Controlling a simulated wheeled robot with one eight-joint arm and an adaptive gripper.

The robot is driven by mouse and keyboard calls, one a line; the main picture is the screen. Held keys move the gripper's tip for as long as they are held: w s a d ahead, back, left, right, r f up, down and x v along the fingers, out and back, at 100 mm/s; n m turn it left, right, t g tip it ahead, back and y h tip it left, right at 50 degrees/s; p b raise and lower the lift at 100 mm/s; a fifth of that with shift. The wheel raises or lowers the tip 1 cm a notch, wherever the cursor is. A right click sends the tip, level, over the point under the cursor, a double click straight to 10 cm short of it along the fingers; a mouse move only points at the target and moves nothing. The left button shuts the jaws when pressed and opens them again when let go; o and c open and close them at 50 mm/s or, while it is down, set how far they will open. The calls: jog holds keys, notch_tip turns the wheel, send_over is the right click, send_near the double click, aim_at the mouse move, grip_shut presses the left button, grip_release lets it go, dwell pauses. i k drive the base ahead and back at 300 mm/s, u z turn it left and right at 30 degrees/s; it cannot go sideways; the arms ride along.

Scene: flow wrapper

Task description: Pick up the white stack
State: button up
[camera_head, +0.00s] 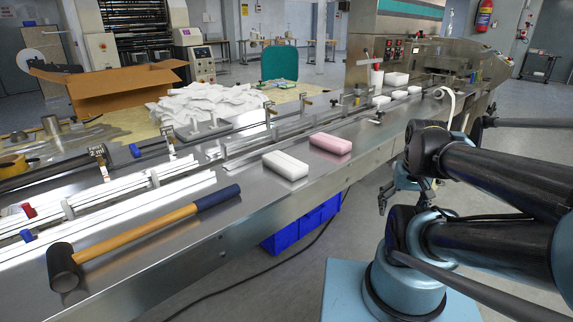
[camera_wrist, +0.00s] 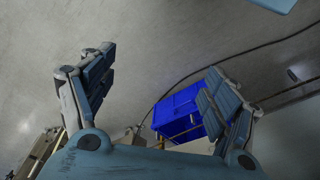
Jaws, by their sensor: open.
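The white stack (camera_head: 286,165), a low white block, lies on the metal ledge of the machine in the head view. A similar pink stack (camera_head: 330,143) lies just behind it to the right, apart from it. My gripper (camera_head: 383,205) hangs to the right of both stacks, off the ledge, beside my arm. In the wrist view my gripper (camera_wrist: 160,88) has its two fingers spread wide with nothing between them, above the floor. The white stack does not show in the wrist view.
A hammer (camera_head: 150,230) lies on the ledge left of the white stack. Blue crates (camera_head: 303,222) stand on the floor under the machine; they also show in the wrist view (camera_wrist: 180,112). A dark cable (camera_head: 275,268) crosses the floor. The ledge around the stacks is clear.

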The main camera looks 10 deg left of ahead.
aim_at(289, 167)
jog(key=u, duration=0.65)
jog(key=k, duration=2.1)
jog(key=z, duration=0.45)
jog(key=i, duration=1)
jog(key=z, duration=0.05)
